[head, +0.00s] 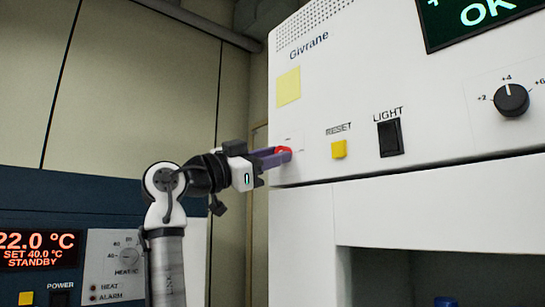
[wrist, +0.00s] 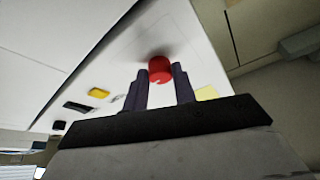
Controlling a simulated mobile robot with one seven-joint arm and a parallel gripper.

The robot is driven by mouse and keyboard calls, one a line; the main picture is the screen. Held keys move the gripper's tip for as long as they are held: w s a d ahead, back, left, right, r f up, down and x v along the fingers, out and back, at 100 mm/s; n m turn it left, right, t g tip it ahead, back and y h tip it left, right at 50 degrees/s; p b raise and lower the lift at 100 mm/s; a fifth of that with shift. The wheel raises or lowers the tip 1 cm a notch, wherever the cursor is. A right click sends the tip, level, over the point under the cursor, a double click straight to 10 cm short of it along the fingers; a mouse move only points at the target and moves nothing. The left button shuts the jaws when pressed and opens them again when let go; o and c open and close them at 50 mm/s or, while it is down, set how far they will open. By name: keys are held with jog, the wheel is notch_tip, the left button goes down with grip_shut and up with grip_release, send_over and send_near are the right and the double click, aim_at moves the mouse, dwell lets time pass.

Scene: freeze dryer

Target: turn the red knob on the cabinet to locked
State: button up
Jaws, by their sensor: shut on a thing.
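The red knob (head: 285,152) sits on the white cabinet's front panel (head: 310,110), near its lower left corner. In the head view it is mostly hidden behind my gripper's fingers. My gripper (head: 277,157) reaches it from the left. In the wrist view the red knob (wrist: 160,69) lies between the two dark fingers of my gripper (wrist: 160,78), which are shut on it. A small light mark shows on the knob's lower edge. The markings around the knob are too small to read.
A yellow RESET button (head: 339,149), a black LIGHT switch (head: 390,137) and a black dial (head: 511,100) lie to the right on the panel. A yellow note (head: 288,86) is above the knob. A blue unit with a red display (head: 40,250) stands at the lower left.

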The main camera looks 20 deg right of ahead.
jog(key=shift+w+m+g, duration=0.1)
jog(key=shift+m+g, duration=0.5)
jog(key=shift+m, duration=0.6)
jog(key=o, duration=1)
jog(key=b+v, duration=0.4)
jog(key=v, duration=1)
jog(key=shift+d+r, duration=0.1)
